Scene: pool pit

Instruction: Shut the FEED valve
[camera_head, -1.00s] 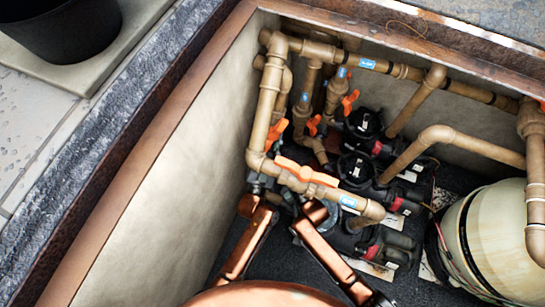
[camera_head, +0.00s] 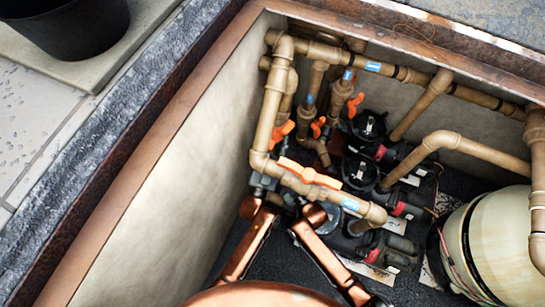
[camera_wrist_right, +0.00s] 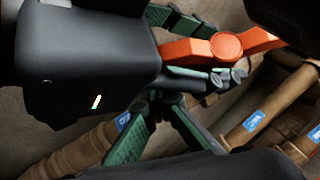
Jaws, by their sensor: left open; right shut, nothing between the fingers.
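An orange valve handle (camera_head: 310,174) sits on the front brown pipe and lies roughly along it. A blue label (camera_head: 351,202) is on that pipe, too small to read, so I cannot tell which valve is FEED. The handle also shows in the right wrist view (camera_wrist_right: 226,47). My left gripper (camera_head: 268,182) is at the handle's left end. In the right wrist view its green fingers (camera_wrist_right: 178,50) are open, one on each side of that end. My right gripper (camera_head: 292,198) is just below the pipe. Its green fingers (camera_wrist_right: 163,100) are shut and empty beneath the handle.
Other orange handles (camera_head: 281,133) are on upright pipes behind. Black pumps (camera_head: 360,172) stand in the pit's middle and a cream tank (camera_head: 490,245) at the right. The pale pit wall (camera_head: 190,165) rises at left. A black bucket (camera_head: 65,25) stands outside.

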